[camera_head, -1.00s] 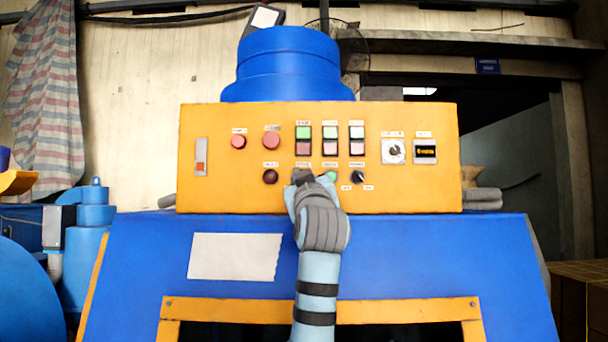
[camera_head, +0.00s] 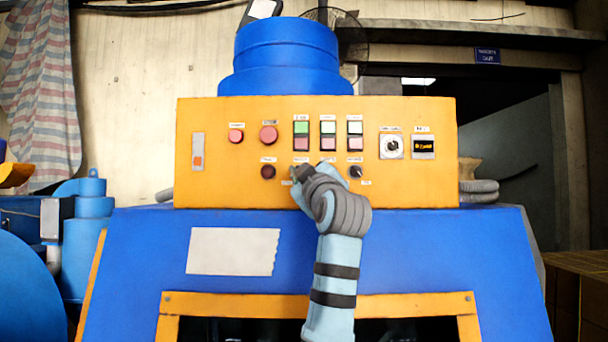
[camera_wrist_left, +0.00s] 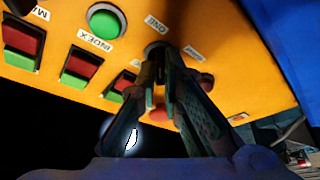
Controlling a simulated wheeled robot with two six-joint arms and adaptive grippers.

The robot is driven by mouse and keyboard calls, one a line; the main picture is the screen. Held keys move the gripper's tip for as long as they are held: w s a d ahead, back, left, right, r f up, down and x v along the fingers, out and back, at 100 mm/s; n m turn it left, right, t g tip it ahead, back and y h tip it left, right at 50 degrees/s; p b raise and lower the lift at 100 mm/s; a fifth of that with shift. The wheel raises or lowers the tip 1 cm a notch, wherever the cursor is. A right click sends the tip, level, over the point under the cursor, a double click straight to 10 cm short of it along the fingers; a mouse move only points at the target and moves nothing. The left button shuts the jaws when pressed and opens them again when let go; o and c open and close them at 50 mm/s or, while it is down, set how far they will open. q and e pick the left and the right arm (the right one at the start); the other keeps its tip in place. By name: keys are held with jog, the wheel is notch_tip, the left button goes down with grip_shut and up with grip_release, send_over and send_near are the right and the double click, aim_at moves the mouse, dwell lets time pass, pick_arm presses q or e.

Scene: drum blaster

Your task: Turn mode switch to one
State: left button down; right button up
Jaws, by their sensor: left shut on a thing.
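The mode switch (camera_wrist_left: 153,47) is a dark round knob on the orange panel, beside a printed "ONE" label (camera_wrist_left: 156,22) in the left wrist view. My left gripper (camera_wrist_left: 160,55) is shut on its knob, and the fingers cover most of it. In the head view my left gripper (camera_head: 297,176) reaches up from below to the lower row of the panel (camera_head: 228,185). The arm leans, with the wrist right of the fingertips. The switch is mostly hidden there, so its exact pointer position cannot be told. My right gripper is not in view.
A green button (camera_wrist_left: 105,20) labelled "INDEX" sits close beside the switch. A dark red button (camera_head: 268,171) is left of my fingers, and a black selector (camera_head: 355,171) is right of them. Green, white and red push buttons (camera_head: 328,134) are above. The blue body (camera_head: 420,250) slopes below.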

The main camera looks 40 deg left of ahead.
pick_arm(q)
jog(key=c, duration=1.7)
grip_release()
jog(key=shift+w, duration=0.1)
jog(key=v, duration=1.2)
jog(key=shift+w+a, duration=0.1)
